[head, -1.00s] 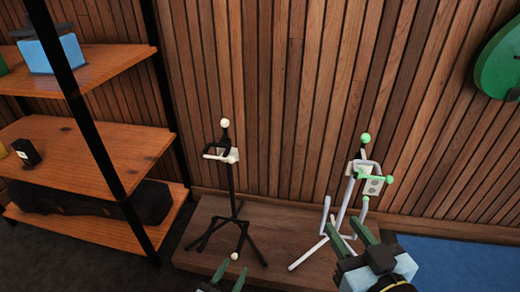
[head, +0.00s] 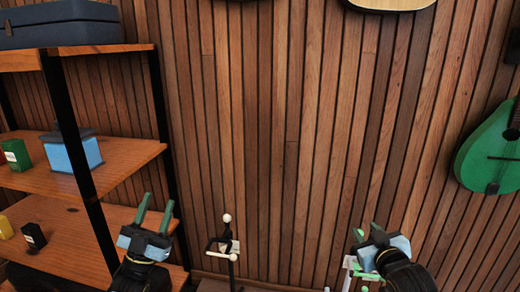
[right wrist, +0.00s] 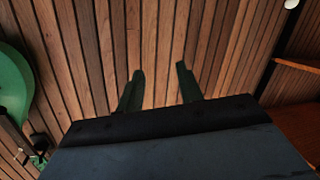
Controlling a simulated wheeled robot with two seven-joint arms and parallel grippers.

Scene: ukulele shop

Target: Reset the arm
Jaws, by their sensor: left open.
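My left gripper (head: 155,208) is in the lower left of the head view, in front of the wooden shelf. Its two green fingers point up, stand apart and hold nothing. My right gripper (head: 366,231) is at the lower right of the head view, in front of the white stand with green tips (head: 352,266). In the right wrist view its fingers (right wrist: 160,80) are spread with only the slatted wall between them.
A black stand (head: 228,245) rises between the grippers. The shelf (head: 120,172) at left holds a blue box (head: 72,150) and small boxes. A green instrument (head: 490,155) hangs at right. The slatted wall (head: 260,110) is bare in the middle.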

